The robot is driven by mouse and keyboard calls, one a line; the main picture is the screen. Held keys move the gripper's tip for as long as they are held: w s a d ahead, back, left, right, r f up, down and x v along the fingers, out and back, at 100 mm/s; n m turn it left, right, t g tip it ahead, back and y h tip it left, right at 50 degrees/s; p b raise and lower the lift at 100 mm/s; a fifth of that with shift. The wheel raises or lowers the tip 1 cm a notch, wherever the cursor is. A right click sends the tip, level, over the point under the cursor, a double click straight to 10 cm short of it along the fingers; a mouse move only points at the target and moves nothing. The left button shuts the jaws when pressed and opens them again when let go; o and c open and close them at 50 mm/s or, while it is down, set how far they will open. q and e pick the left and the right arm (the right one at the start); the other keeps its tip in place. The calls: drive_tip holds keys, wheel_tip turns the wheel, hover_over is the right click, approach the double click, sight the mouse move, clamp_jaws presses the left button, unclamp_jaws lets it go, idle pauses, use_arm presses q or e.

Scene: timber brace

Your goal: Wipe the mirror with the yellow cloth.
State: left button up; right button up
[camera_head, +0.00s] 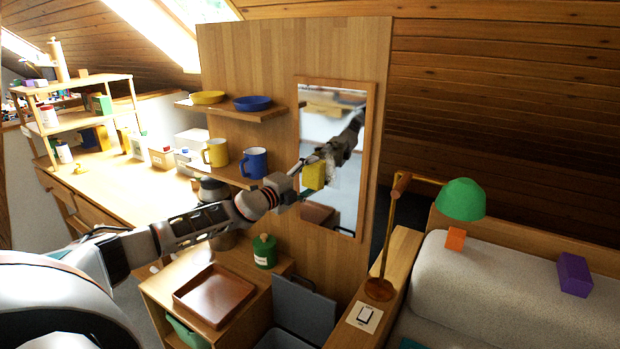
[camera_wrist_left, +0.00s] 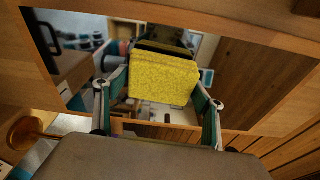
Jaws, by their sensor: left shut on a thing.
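The mirror (camera_head: 346,195) is a tall wood-framed rectangle on the upright wooden panel. My left gripper (camera_head: 306,176) is in front of its left part, shut on the yellow cloth (camera_head: 314,174). The cloth looks like a thick yellow block, and the mirror shows a reflection of my arm behind it. In the left wrist view the cloth (camera_wrist_left: 165,80) is between the two fingers, in front of the mirror glass (camera_wrist_left: 245,60). Whether the cloth touches the glass I cannot tell. My right gripper is not in view.
Shelves left of the mirror hold a blue bowl (camera_head: 253,103), a yellow bowl (camera_head: 207,97), a yellow mug (camera_head: 215,152) and a blue mug (camera_head: 254,162). Below are a brown tray (camera_head: 214,296) and green jar (camera_head: 264,251). A green-shaded lamp (camera_head: 460,200) stands at right.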

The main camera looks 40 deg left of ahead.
sight(341, 176)
use_arm(q)
drive_tip(key=shift+w, duration=0.4)
idle(0.8)
drive_tip(key=shift+d, duration=0.1)
drive_tip(key=shift+w+d+r+p, duration=0.1)
drive_tip(key=shift+d+r+p, duration=0.05)
drive_tip(key=shift+d+p, duration=0.8)
drive_tip(key=shift+d, duration=0.2)
drive_tip(key=shift+d, duration=0.1)
drive_tip(key=shift+d+p, duration=0.95)
drive_tip(key=shift+d, duration=0.2)
drive_tip(key=shift+w+d, duration=0.1)
drive_tip(key=shift+d, duration=1.15)
